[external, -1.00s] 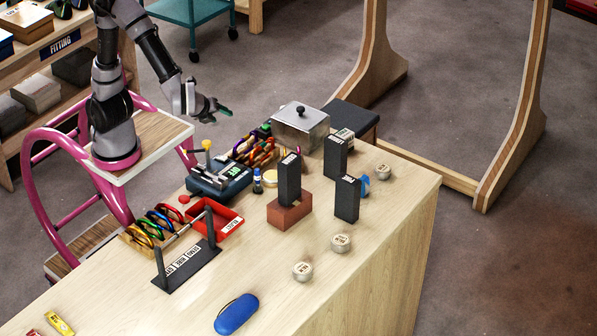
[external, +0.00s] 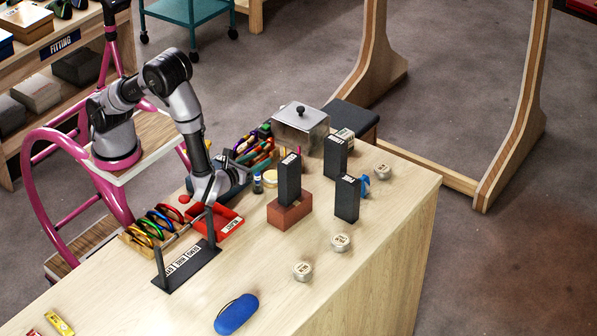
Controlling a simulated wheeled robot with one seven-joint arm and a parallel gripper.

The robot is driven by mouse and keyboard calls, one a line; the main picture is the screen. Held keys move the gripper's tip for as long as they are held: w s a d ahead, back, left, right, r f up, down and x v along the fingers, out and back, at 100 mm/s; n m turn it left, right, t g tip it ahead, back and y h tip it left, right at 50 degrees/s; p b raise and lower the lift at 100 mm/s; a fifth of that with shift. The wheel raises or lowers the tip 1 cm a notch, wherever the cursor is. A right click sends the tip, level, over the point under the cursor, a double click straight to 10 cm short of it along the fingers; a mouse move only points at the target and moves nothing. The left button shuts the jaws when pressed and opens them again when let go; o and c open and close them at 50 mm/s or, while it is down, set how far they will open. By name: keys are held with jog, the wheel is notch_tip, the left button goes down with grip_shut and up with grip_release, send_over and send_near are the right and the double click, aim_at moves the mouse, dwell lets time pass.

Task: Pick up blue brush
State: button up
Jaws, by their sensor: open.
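I cannot clearly make out a blue brush. A small blue thing (external: 365,186) shows behind the front dark upright block (external: 347,199), which hides most of it; it may be the brush.
A dark block on a red brick (external: 289,213) and another dark block (external: 336,157) stand mid-table. Nearby are a metal box (external: 300,130), a red tray (external: 229,222), a black rack (external: 187,266), silver tins (external: 340,242) and a blue oval case (external: 236,314).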

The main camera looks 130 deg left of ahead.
aim_at(259, 179)
notch_tip(259, 179, down, 4)
jog(key=shift+f, duration=0.15)
jog(key=shift+a, duration=1.5)
grip_shut()
